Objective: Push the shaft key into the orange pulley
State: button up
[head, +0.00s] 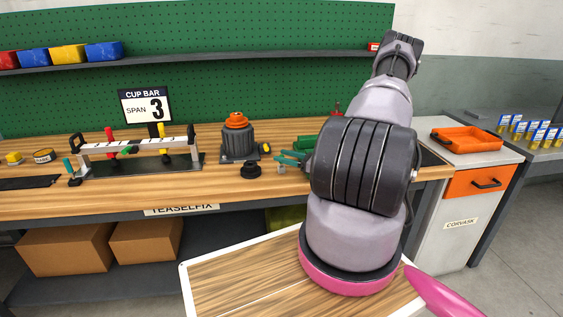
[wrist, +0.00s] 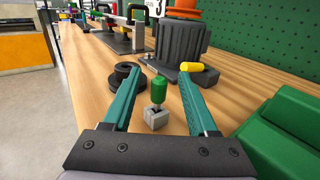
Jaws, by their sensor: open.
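The orange pulley (head: 236,121) sits on top of a dark grey ribbed motor (head: 239,143) on the bench. The pulley's lower part also shows at the top of the wrist view (wrist: 184,12). A small piece with a green grip (wrist: 159,88) and a thin metal stem, which looks like the shaft key, stands upright in a grey block (wrist: 155,119). My gripper (wrist: 161,77) is open, its teal fingers on either side of the green grip with gaps showing. In the head view my gripper (head: 278,157) is low over the bench, right of the motor.
A black stepped disc (head: 251,170) lies left of my gripper. A yellow-ended part (wrist: 191,66) is by the motor base. A green box (wrist: 292,122) stands close on the right. A rail fixture (head: 140,147) stands farther left.

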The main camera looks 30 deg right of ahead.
jog(key=x, duration=0.4)
jog(key=shift+w+a, duration=0.2)
jog(key=shift+a, duration=0.05)
jog(key=shift+c, duration=0.3)
grip_shut()
